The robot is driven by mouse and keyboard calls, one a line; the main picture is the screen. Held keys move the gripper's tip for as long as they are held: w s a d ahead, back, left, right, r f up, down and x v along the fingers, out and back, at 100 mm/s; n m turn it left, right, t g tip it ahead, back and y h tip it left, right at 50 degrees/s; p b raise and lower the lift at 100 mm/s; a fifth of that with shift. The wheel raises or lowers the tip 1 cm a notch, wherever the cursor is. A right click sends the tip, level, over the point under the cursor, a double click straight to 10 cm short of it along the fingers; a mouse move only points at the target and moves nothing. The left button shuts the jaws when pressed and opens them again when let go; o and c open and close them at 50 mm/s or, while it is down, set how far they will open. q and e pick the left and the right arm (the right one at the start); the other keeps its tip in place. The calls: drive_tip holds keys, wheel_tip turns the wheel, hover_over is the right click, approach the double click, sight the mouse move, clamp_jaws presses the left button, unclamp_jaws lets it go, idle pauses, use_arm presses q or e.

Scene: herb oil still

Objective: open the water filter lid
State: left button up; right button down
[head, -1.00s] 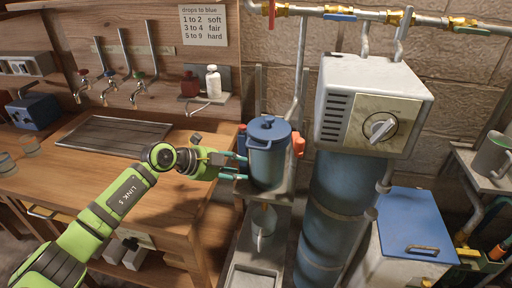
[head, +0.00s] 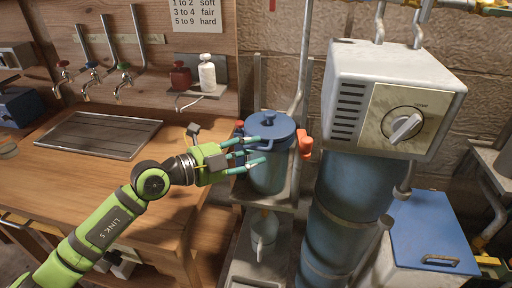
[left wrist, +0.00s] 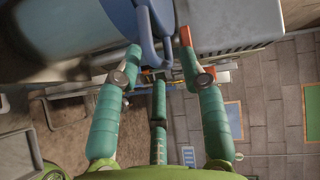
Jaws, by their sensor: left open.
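The water filter is a blue canister (head: 268,176) on a grey stand, with a blue lid (head: 284,128) seated on top. The lid has a raised knob (head: 268,118). An orange-red clip (head: 305,144) sits at its right side, and a smaller red part (head: 239,125) shows at its left. My left gripper (head: 259,150) is open, its teal fingers at the canister's left front, just below the lid rim. In the left wrist view its fingertips (left wrist: 160,45) lie on either side of a blue strip (left wrist: 146,35); contact is unclear. My right gripper is not visible.
A grey box with a dial (head: 390,100) stands on a blue tank close to the right. A shelf with a red and a white bottle (head: 207,76) is behind left. A blue-lidded chest (head: 432,232) is at the lower right. The wooden counter (head: 90,180) has free room.

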use_arm(q)
drive_tip(key=shift+x, duration=1)
clamp_jaws()
